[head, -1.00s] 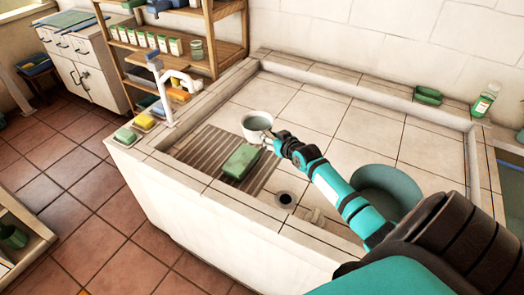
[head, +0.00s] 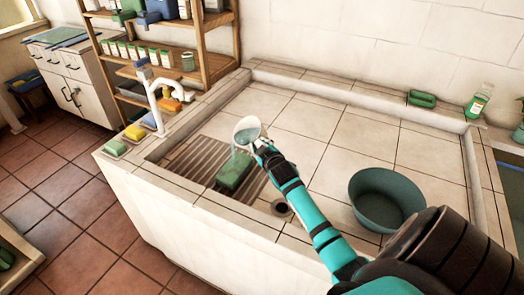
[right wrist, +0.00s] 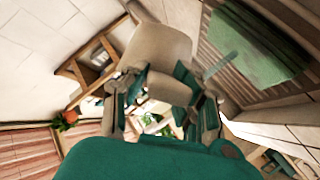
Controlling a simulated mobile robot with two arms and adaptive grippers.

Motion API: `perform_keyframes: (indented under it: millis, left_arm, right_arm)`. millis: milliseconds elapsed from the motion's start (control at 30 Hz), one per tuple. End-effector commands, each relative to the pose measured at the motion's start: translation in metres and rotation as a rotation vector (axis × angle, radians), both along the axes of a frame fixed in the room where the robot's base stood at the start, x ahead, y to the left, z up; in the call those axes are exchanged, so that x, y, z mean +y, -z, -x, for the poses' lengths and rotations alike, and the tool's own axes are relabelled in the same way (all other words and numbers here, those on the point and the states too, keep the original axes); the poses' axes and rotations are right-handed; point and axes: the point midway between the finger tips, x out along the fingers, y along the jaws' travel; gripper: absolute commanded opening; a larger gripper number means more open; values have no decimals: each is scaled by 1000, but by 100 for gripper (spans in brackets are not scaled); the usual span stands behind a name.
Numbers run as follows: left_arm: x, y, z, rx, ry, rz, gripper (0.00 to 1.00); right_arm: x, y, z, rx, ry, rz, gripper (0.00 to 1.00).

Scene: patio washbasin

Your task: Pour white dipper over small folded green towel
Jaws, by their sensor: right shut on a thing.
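My right gripper (head: 259,145) is shut on the white dipper (head: 239,124) near its rim or handle; the exact grip is partly hidden. The dipper is tilted to the left above the basin, and a thin stream of water (head: 233,152) falls from it onto the small folded green towel (head: 234,172). The towel lies on the slatted rack in the basin. In the right wrist view the dipper (right wrist: 158,45) is between the fingers, with the stream beside it and the towel (right wrist: 258,42) at upper right. My left gripper is not in view.
The brown slatted rack (head: 191,165) is under the towel. A dark green basin bowl (head: 387,212) stands to the right. A white tap (head: 162,95) and several coloured bars or sponges are on the left ledge. The tiled floor of the washbasin is otherwise clear.

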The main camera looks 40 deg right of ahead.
Motion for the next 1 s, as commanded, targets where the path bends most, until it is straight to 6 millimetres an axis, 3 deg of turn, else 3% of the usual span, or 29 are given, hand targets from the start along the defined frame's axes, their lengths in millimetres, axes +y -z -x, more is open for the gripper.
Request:
perform_keyframes:
  millis: [1000]
  left_arm:
    - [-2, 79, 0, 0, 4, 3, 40]
  right_arm:
    - [18, 9, -3, 69, -1, 442, 0]
